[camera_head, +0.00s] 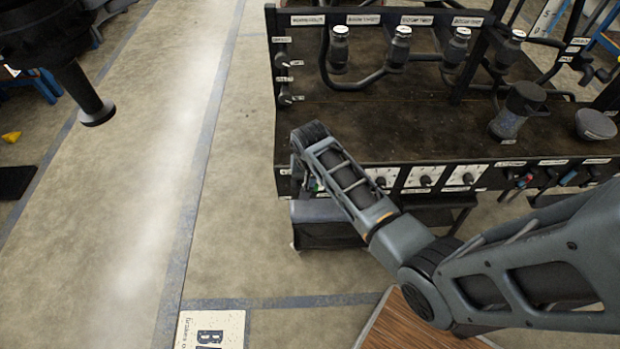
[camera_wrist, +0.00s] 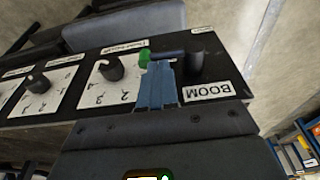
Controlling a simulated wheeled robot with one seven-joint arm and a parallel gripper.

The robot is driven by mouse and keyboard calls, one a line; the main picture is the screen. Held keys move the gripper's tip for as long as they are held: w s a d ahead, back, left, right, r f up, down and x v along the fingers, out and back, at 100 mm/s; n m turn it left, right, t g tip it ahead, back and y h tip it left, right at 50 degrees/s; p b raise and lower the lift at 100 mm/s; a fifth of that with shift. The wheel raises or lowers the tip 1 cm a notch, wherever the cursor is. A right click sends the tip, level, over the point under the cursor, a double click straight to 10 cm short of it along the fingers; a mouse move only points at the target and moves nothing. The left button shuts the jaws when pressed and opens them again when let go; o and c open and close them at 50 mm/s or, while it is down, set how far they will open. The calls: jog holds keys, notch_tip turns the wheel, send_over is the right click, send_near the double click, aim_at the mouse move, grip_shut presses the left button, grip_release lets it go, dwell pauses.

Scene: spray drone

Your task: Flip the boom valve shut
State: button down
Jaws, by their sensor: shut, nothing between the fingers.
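The boom valve (camera_wrist: 190,63) stands on the black panel beside the upside-down BOOM label (camera_wrist: 208,92) in the wrist view. It has a dark body and a blue-grey lever that runs left to a green tip (camera_wrist: 144,59), roughly along the panel's length. My gripper (camera_wrist: 157,72) has its blue-grey fingers together and empty, just below the lever near the green tip. I cannot tell whether they touch it. In the head view my wrist hides most of the valve, and only a small green spot shows at the bench's front left corner.
Dials on white plates (camera_head: 425,178) line the bench front right of my wrist; one dial (camera_wrist: 110,69) is close to my fingers. Several bottles (camera_head: 398,48) hang at the bench's back. A dark funnel-like part (camera_head: 95,110) hangs at upper left.

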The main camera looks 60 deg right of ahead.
jog(key=shift+s+d+f+t+y, duration=0.1)
jog(key=shift+s+f+t+y, duration=0.15)
jog(key=shift+t, duration=0.25)
dwell(0.3)
jog(key=shift+s+d+f+t+y, duration=0.25)
jog(key=shift+f+t+y, duration=0.1)
jog(key=shift+t+y, duration=0.2)
jog(key=t, duration=0.1)
jog(key=f+y+b, duration=0.1)
jog(key=f+t, duration=0.1)
jog(key=shift+s+d+m+t+y, duration=0.25)
jog(key=shift+s+m+t+y, duration=0.1)
jog(key=shift+m+y, duration=0.05)
jog(key=shift+s+f+b, duration=0.15)
jog(key=shift+f+b, duration=0.3)
jog(key=shift+f, duration=0.4)
jog(key=shift+s+f+b, duration=0.15)
jog(key=shift+f+b, duration=0.25)
jog(key=shift+f, duration=0.55)
jog(key=shift+d, duration=0.1)
jog(key=p, duration=0.1)
send_near(317, 185)
jog(key=x, duration=0.5)
jog(key=shift+s+f, duration=0.2)
jog(key=shift+s, duration=0.05)
